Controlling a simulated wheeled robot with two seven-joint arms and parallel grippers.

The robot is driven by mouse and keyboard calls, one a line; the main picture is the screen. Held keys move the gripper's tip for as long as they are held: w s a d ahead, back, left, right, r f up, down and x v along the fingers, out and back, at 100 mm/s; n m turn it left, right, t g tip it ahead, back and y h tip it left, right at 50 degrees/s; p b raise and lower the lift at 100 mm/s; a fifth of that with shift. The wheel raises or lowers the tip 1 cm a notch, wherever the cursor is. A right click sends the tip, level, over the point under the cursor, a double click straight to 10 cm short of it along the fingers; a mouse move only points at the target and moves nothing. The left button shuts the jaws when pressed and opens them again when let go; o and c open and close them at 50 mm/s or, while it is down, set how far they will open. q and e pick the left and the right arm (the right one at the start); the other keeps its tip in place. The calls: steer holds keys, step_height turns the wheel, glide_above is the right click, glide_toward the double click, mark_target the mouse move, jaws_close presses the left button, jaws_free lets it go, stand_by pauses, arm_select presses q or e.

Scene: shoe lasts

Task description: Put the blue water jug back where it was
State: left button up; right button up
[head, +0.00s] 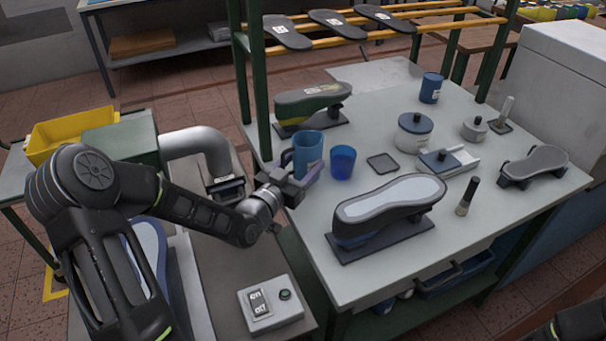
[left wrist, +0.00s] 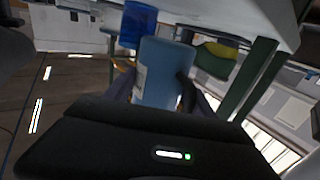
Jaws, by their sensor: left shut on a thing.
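The blue water jug (head: 308,150) is at the left edge of the grey table, upright in the head view. My left gripper (head: 298,181) is shut on the jug, by its handle side as far as I can tell; the grip itself is partly hidden. In the left wrist view the jug (left wrist: 165,72) fills the space between the fingers, with its dark handle (left wrist: 187,92) at the right. I cannot tell whether its base touches the table. My right gripper is not in view.
A blue cup (head: 343,162) stands just right of the jug. Shoe lasts stand behind (head: 312,104) and in front (head: 390,207). A green rack post (head: 262,95) rises at the table's left edge.

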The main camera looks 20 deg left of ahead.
mark_target(300, 179)
arm_select(q)
steer(key=shift+f, duration=0.1)
steer(key=shift+f, duration=1.8)
steer(key=shift+f, duration=0.1)
steer(key=shift+f, duration=0.1)
steer(key=o, duration=1.6)
